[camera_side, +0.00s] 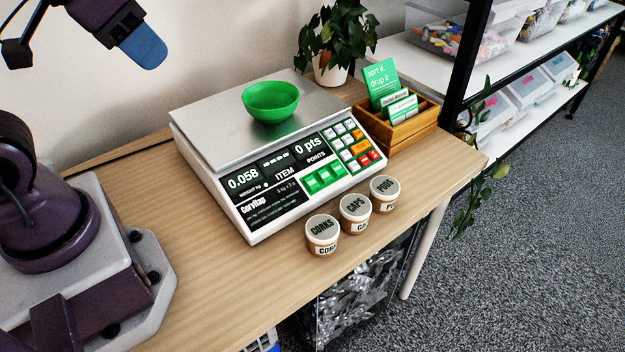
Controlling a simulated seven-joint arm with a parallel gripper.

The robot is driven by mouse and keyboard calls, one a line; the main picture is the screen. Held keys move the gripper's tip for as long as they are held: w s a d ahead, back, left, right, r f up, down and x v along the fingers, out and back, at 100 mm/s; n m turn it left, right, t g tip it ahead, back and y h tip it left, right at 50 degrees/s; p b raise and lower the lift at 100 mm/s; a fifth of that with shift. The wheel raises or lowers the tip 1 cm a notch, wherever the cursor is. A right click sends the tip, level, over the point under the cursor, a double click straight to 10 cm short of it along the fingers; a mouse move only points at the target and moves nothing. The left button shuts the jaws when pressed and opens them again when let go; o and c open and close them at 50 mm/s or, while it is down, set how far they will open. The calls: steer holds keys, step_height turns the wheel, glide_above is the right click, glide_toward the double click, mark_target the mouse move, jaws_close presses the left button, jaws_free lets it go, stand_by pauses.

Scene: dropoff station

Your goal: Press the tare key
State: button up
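A grey and white scale (262,155) stands on the wooden table. Its display reads 0.058 and 0 pts. The keypad (352,144) on its front right has white, orange and red keys, with larger green keys (323,177) to the lower left. The key labels are too small to read, so I cannot tell which is the tare key. A green bowl (270,102) sits on the scale's metal plate. My gripper (146,48) shows a blue tip at the top left, above and left of the scale, apart from it. Its opening is not clear.
Three lidded jars, marked corks (322,235), caps (355,214) and pods (384,194), stand before the scale. Bare table (215,275) lies left of the jars.

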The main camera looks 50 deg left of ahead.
jaws_close()
stand_by(0.5)
stand_by(0.9)
steer(key=w+d+f+n, duration=0.3)
steer(key=w+f+n, duration=0.1)
steer(key=f, duration=0.3)
steer(key=w+d+f+n, duration=0.4)
steer(key=w+f+n, duration=0.1)
steer(key=w+f, duration=0.2)
steer(key=w+d+f+n+h, duration=0.1)
steer(key=w+d+f+n, duration=0.3)
steer(key=f, duration=0.4)
steer(key=shift+w+d+f+n, duration=0.1)
steer(key=shift+w+f+n, duration=0.15)
steer(key=shift+w, duration=0.25)
steer(key=shift+w+d+f+n, duration=0.1)
steer(key=shift+w+n, duration=0.25)
steer(key=shift+w, duration=0.15)
steer(key=w+n+t, duration=0.1)
steer(key=n, duration=0.1)
steer(key=w+a+r+n, duration=0.1)
steer(key=n, duration=0.1)
steer(key=w+r+n+t+y, duration=0.1)
steer(key=w+n, duration=0.1)
steer(key=shift+w+a+t, duration=0.1)
steer(key=shift+a+t, duration=0.2)
steer(key=shift+a, duration=0.1)
